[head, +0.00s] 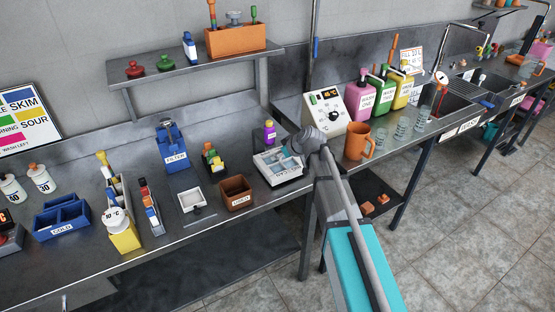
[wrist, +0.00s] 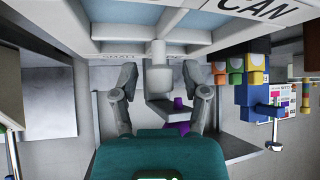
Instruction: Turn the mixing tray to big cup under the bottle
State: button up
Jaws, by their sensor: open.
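The mixing tray (head: 285,179) is a white box with pale blue compartments, on the steel bench in the head view. Its compartments and the lettering "CAN" and "SMALL" show at the top of the wrist view (wrist: 225,38). The purple bottle (head: 269,132) stands just behind the tray; purple parts also show in the wrist view (wrist: 179,128). My gripper (head: 300,146) is over the tray's right rear side. In the wrist view its two fingers (wrist: 158,80) are apart, with a pale grey post between them. I cannot tell whether they touch it. My gripper hides part of the tray.
A brown box (head: 237,204) and a small white tray (head: 192,211) are left of the mixing tray. A white dial box (head: 326,112) and an orange mug (head: 357,154) stand to the right. A shelf (head: 193,69) hangs above the bench.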

jog(key=shift+w+a+f, duration=0.2)
jog(key=shift+a+f, duration=0.1)
jog(key=shift+f, duration=0.1)
grip_shut()
